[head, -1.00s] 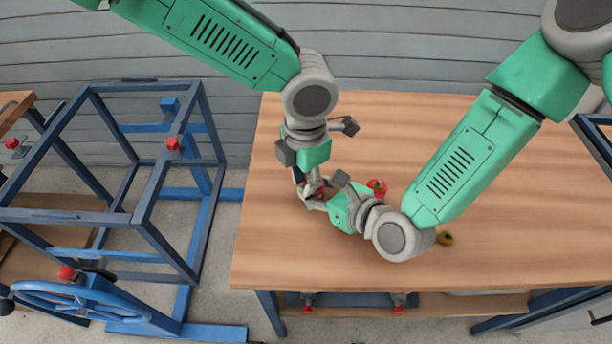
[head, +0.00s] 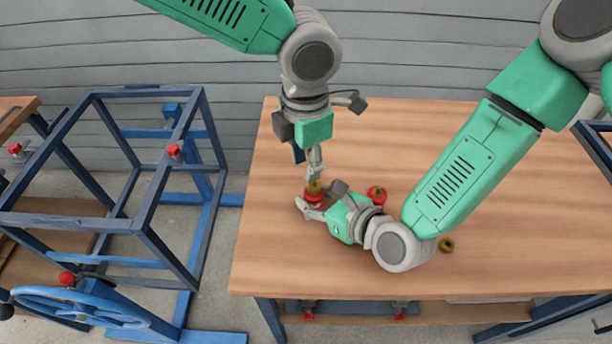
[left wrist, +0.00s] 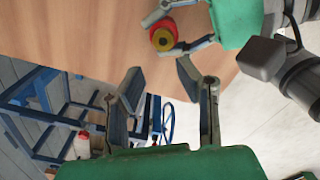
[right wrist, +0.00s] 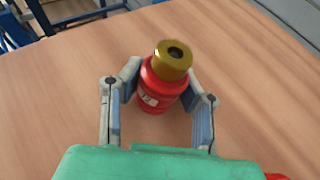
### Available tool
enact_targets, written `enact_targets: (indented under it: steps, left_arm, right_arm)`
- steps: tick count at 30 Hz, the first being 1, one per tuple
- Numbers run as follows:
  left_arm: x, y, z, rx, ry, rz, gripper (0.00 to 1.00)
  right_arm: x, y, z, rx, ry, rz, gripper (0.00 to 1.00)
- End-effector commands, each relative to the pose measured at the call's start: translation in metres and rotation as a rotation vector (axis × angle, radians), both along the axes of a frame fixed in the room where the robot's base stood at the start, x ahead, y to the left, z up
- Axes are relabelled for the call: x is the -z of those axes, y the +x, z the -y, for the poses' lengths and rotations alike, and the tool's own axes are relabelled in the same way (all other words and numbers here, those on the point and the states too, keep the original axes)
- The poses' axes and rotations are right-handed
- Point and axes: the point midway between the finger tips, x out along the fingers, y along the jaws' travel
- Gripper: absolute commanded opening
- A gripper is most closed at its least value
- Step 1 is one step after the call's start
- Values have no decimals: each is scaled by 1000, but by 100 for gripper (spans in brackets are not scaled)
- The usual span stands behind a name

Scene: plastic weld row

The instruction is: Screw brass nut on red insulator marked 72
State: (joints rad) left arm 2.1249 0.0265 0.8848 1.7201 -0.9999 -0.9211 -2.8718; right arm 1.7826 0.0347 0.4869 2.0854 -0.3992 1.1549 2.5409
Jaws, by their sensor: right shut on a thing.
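The red insulator (head: 313,197) stands upright over the table, with a brass nut (head: 314,187) on its top end. In the right wrist view the insulator (right wrist: 152,92) carries a white label too small to read surely, and the nut (right wrist: 173,54) shows a dark hole. How far the nut is threaded cannot be seen. My right gripper (right wrist: 166,88) is shut on the insulator from the side. My left gripper (left wrist: 156,78) is open and empty; in the head view it (head: 314,174) points down just above the nut, apart from it.
A second red insulator (head: 377,195) with a brass-coloured top stands right of my right gripper. A loose brass piece (head: 446,244) lies further right. The wooden table (head: 300,265) is clear in front. A blue frame (head: 150,225) and a blue handwheel (head: 75,302) stand at the left.

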Motion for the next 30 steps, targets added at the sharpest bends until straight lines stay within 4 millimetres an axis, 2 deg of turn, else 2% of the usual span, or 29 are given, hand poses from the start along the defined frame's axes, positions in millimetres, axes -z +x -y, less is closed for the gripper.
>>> enact_targets:
  steps: [3,9,13,21,22,23,24,30]
  left_arm:
    - [-26,1,-1,-2,-3,3,30]
    - [-53,1,-2,-2,-4,0,30]
    - [-59,1,-2,0,-4,0,30]
    - [-60,0,-2,0,-3,-2,30]
    - [-60,0,-2,0,-3,-2,30]
    - [-60,0,-2,0,-3,-2,30]
    - [-60,0,-2,0,-3,-2,30]
    - [-60,0,-2,0,-3,-2,30]
  right_arm:
    - [-1,1,-1,1,0,2,0]
    - [-1,1,-1,1,0,2,0]
    - [-1,1,0,1,2,2,0]
    - [-1,2,0,2,2,3,0]
    - [-1,1,0,2,2,3,40]
    - [-1,1,0,2,2,3,51]
    - [-1,1,0,2,2,3,54]
    - [-1,1,0,2,1,2,54]
